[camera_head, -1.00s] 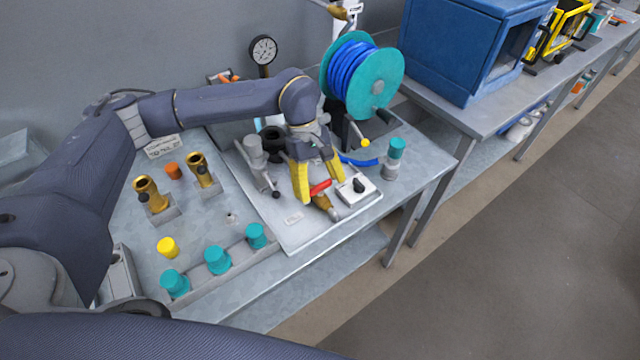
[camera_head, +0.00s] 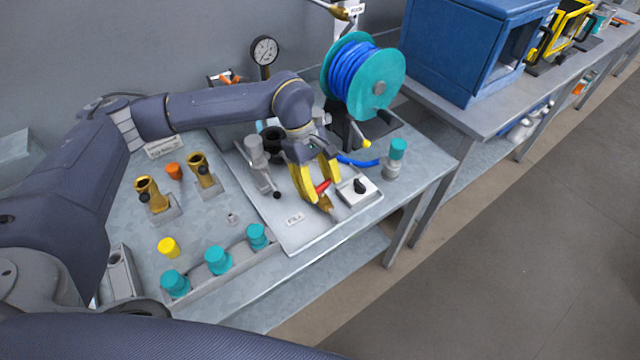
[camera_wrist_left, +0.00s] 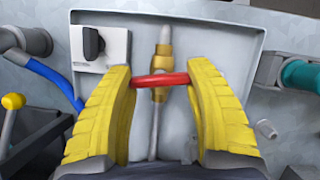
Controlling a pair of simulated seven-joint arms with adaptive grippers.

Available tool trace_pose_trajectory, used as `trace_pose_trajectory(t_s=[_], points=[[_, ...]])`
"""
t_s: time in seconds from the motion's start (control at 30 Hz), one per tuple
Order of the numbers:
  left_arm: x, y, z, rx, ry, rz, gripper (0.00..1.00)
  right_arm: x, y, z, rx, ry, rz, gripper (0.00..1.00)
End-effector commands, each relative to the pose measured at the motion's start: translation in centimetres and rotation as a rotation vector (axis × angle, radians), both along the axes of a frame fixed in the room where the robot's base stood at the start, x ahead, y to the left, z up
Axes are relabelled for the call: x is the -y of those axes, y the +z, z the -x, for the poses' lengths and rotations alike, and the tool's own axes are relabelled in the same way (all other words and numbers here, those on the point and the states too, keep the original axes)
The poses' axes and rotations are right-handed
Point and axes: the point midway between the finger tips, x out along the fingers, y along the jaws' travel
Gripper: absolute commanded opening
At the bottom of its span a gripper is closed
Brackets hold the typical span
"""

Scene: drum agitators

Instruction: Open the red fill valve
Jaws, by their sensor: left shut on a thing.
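The red fill valve handle (camera_wrist_left: 160,80) is a red bar on a brass valve body (camera_wrist_left: 160,94), set in a pipe on the grey tray. In the left wrist view the bar lies crosswise to the pipe. My left gripper (camera_head: 323,202) has yellow fingers, one at each end of the red bar, and is shut on it. In the head view a short red piece of the handle (camera_head: 322,187) shows between the fingers; the rest is hidden. My right gripper is not in view.
A white switch box with a black knob (camera_head: 359,187) sits close to the fingers. A black-tipped lever (camera_head: 276,194) stands to their left. A blue hose reel (camera_head: 362,75) is behind. Teal caps (camera_head: 217,260) stand along the bench's front.

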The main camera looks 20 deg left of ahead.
Motion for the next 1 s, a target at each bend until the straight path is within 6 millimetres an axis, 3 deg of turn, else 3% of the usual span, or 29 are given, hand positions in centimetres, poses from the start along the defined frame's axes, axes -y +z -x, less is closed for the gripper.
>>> trace_pose_trajectory(t_s=[1.0], points=[[0.63, -0.05, 0.40, -0.005, 0.944, 0.009, 0.25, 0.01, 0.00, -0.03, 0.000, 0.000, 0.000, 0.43]])
